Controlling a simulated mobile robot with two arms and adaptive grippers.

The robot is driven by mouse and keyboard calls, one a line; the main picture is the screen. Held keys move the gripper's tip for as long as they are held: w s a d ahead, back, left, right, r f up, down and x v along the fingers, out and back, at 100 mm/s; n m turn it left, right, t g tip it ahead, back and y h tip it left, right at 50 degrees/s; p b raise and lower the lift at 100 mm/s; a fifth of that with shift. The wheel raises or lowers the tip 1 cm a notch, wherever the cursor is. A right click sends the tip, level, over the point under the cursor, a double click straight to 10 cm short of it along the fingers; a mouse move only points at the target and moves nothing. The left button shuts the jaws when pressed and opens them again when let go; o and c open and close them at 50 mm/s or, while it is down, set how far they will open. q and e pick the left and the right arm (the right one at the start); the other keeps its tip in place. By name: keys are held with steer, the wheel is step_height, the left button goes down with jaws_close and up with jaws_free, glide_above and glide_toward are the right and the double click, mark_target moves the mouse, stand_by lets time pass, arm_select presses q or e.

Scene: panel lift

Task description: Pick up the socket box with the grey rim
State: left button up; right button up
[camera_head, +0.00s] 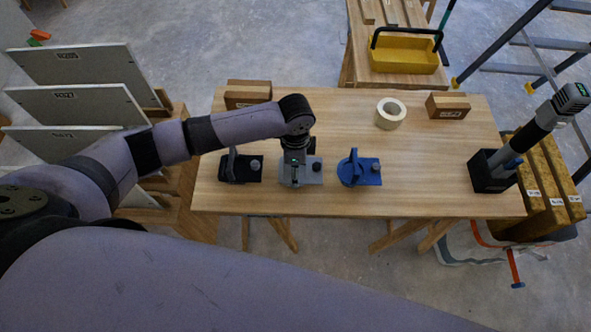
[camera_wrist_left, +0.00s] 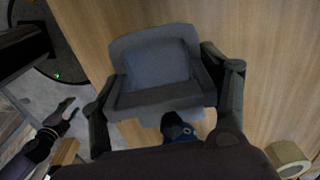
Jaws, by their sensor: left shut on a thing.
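Three socket boxes stand in a row on the wooden table (camera_head: 300,205): a black one (camera_head: 240,168) on the left, a grey-rimmed one (camera_head: 312,178) in the middle and a blue one (camera_head: 360,170) on the right. My left gripper (camera_head: 294,172) reaches down onto the grey-rimmed box and partly hides it. In the left wrist view, the grey box (camera_wrist_left: 158,65) sits between the two fingers of my left gripper (camera_wrist_left: 165,100), which is shut on it. I cannot tell whether the box touches the table.
A tape roll (camera_head: 391,113) and wooden blocks (camera_head: 248,94) (camera_head: 448,105) lie along the back of the table. A tool in a black holder (camera_head: 492,170) stands at the right end. Grey panels (camera_head: 80,105) stand on the left. A yellow toolbox (camera_head: 405,55) is behind.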

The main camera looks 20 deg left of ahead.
arm_select(q)
steer(key=c, duration=0.5)
steer(key=shift+c, duration=0.2)
step_height(320, 180, up, 20)
steer(key=b, duration=0.1)
stand_by(0.5)
